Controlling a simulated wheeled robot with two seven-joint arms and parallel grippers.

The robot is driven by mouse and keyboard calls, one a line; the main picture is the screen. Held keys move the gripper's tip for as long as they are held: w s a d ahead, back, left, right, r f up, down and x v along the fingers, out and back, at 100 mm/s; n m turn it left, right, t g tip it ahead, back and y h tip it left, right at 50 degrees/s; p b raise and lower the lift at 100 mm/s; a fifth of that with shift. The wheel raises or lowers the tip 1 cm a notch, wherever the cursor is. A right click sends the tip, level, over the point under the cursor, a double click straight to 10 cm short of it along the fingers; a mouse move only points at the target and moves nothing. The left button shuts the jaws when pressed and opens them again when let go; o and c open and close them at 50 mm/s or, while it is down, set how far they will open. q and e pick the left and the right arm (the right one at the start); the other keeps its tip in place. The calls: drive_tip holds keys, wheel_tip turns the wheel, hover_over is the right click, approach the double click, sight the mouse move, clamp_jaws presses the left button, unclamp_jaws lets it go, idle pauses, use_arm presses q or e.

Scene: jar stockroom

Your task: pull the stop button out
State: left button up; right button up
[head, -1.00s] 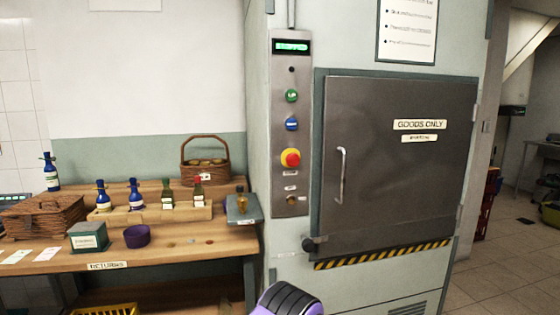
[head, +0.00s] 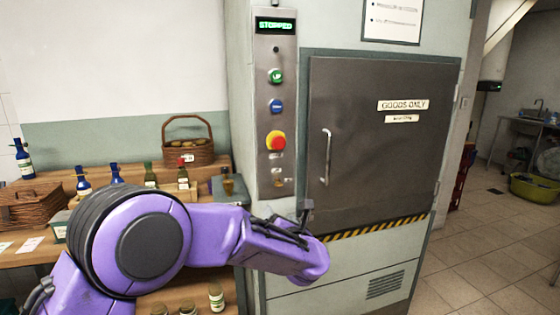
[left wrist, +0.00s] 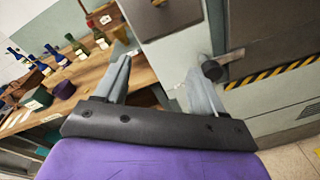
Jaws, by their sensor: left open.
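The stop button (head: 275,141) is a red mushroom head on a yellow collar, on the grey metal control panel (head: 274,60) left of the lift door. Whether it is pressed in or out I cannot tell. The display (head: 275,26) above it reads STOPPED in green. My left gripper (head: 303,213) is below and right of the button, near the door's lower left corner. In the left wrist view the left gripper (left wrist: 158,66) has its two grey fingers apart with nothing between them. The button does not show there.
The grey door (head: 378,145) has a vertical handle (head: 327,157). A black knob (left wrist: 212,70) shows close to a finger in the left wrist view. A wooden bench at left holds bottles and a wicker basket (head: 188,150). The floor at right (head: 480,255) is mostly clear.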

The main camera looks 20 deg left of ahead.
sight(279, 142)
use_arm(q)
drive_tip(key=d+r+n+t+y, duration=0.1)
drive_tip(key=d+r+n, duration=0.2)
drive_tip(key=r+n, duration=1.05)
drive_tip(key=w+a+r+m+p, duration=0.1)
drive_tip(key=w, duration=0.1)
drive_tip(key=w+a+r+m+p, duration=0.2)
drive_tip(key=w, duration=0.1)
drive_tip(key=w+a+r+m+p, duration=0.1)
drive_tip(key=w+a+p, duration=0.1)
drive_tip(key=w, duration=0.1)
drive_tip(key=shift+w+a+r, duration=0.1)
drive_tip(key=shift+a+r, duration=0.05)
drive_tip(key=shift+r, duration=0.15)
drive_tip(key=shift+w+a+f, duration=0.15)
drive_tip(key=shift+w, duration=0.1)
drive_tip(key=shift+c, duration=0.3)
